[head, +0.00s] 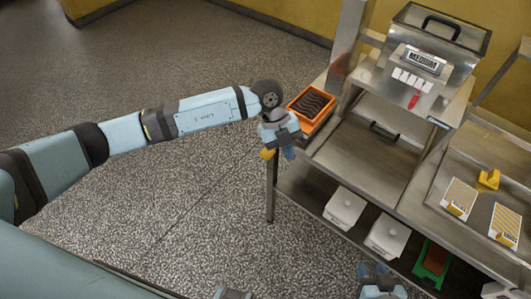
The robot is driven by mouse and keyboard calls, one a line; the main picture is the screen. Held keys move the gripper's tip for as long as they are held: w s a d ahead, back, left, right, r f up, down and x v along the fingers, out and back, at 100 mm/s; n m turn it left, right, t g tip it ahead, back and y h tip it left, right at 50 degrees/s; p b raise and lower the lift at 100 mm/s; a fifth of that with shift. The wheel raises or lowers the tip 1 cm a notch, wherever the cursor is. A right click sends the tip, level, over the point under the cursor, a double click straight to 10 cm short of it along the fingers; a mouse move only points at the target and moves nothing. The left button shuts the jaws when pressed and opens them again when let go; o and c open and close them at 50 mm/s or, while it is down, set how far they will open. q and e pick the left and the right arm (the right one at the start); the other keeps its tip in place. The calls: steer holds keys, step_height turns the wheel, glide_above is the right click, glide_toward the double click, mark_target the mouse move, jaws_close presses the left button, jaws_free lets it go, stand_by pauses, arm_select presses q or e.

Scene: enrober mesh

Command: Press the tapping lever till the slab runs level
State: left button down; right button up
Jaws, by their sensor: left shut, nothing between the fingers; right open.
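An orange tray (295,103) holds a dark brown slab (313,102) with a wavy top, at the left end of the steel bench. My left gripper (287,150) is shut and empty, pointing down just in front of the tray's near corner. A yellow-orange piece (267,154) shows beside its fingers; it may be the tapping lever, but my gripper hides most of it. I cannot tell whether they touch. My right gripper (379,285) is low at the bottom edge, partly cut off, open and away from the tray.
A steel machine (425,62) labelled MEDIUM, with a red piece (413,101) on its front, stands right of the tray. White boxes (344,207) and a green tray (419,270) sit on the lower shelf. A yellow piece (488,179) and striped cards (459,197) lie at right.

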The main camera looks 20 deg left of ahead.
arm_select(q)
steer(key=w+a+y, duration=0.1)
steer(key=a, duration=0.1)
steer(key=w+a+r+n+t+y, duration=0.1)
steer(key=w+a+y, duration=0.1)
steer(key=a, duration=0.1)
steer(key=w+a+y, duration=0.1)
steer(key=w+a, duration=0.1)
steer(key=a, duration=0.1)
steer(key=shift+r+n+t+y, duration=0.2)
steer(key=shift+n+t+y, duration=0.1)
steer(key=shift+d, duration=0.1)
steer(key=shift+s+f, duration=0.1)
steer(key=shift+f, duration=0.05)
steer(key=shift+s+d+f+b, duration=0.15)
steer(key=shift+f+b, duration=1)
steer(key=shift+f, duration=0.55)
steer(key=shift+s+d+f+b, duration=0.1)
steer(key=shift+f+b, duration=1.05)
steer(key=shift+f, duration=0.55)
